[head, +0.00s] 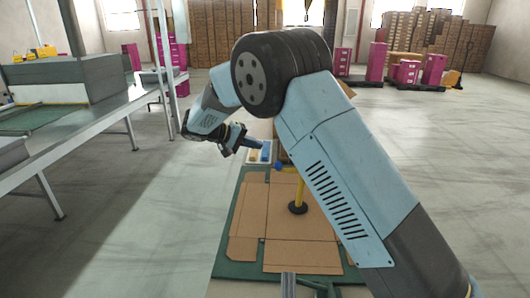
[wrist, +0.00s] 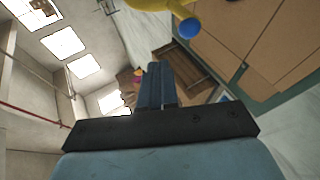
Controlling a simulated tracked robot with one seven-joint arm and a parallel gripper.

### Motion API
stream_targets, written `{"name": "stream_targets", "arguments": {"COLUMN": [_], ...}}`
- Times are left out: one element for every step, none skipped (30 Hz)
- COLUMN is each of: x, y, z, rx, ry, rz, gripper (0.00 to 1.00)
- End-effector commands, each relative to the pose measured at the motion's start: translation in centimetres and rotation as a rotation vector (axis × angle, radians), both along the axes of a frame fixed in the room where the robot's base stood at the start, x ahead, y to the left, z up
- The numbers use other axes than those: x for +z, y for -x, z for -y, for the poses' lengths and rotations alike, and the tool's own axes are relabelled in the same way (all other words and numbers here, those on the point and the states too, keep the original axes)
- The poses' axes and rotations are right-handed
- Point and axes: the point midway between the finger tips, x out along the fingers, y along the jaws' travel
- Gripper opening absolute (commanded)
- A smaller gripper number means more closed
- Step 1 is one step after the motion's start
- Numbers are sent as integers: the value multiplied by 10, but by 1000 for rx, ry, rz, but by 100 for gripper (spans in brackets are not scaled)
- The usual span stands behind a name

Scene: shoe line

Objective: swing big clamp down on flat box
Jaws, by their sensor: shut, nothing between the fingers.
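The flat box (head: 296,256) is an unfolded brown cardboard sheet lying on a green-topped table; part of it also shows at the top right of the wrist view (wrist: 255,45). The big clamp (head: 299,191) is yellow, with a black round pad (head: 298,207) that appears at the cardboard's surface; I cannot tell if it presses. Its blue knob (head: 278,167) points left and also shows in the wrist view (wrist: 188,28). My arm hides part of the clamp.
A small tray (head: 267,152) with blue and yellow items lies behind the cardboard. A long grey workbench (head: 80,120) stands at left. Magenta crates (head: 408,72) and stacked brown boxes (head: 425,35) stand far back. The floor between bench and green table (head: 232,240) is clear.

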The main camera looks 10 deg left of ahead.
Motion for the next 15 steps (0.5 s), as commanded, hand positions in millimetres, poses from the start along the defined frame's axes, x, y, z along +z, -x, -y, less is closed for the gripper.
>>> {"name": "stream_targets", "arguments": {"x": [5,7,10,12,14,16,17,18,20,20,21,21,22,22,22], "y": [4,6,8,10,11,12,14,15,16,16,17,17,17,17,17], "z": [-8,-11,-15,-18,-20,-23,-25,-26,-28,-29,-30,-30,-31,-31,-31], "rx": [2,2,2,1,0,1,0,0,0,-1,-1,-2,-2,-2,-2], "ry": [-1,-1,0,0,0,0,0,0,1,1,1,1,1,1,1], "rz": [2,2,1,2,2,2,2,2,2,2,2,1,1,2,2], "gripper": [0,0,0,0,0,0,0,0,0,0,0,0,0,0,0]}}
